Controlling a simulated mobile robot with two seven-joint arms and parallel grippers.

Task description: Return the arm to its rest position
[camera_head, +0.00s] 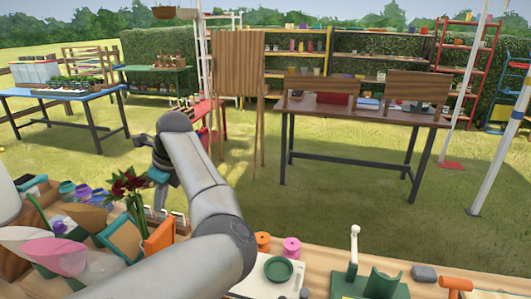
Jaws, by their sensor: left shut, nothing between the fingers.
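My left arm reaches in from the bottom left and bends over the front workbench (335,262). Its left gripper (156,172) hangs down at the bend, dark and small, partly hidden by my own wrist. It is shut and holds nothing. It is just beyond a bunch of dark red flowers (127,184) on the left of the bench; I cannot tell whether they touch. My right gripper is not in view.
Grass lies beyond. A brown table (367,117) and a blue table (62,91) stand farther back.

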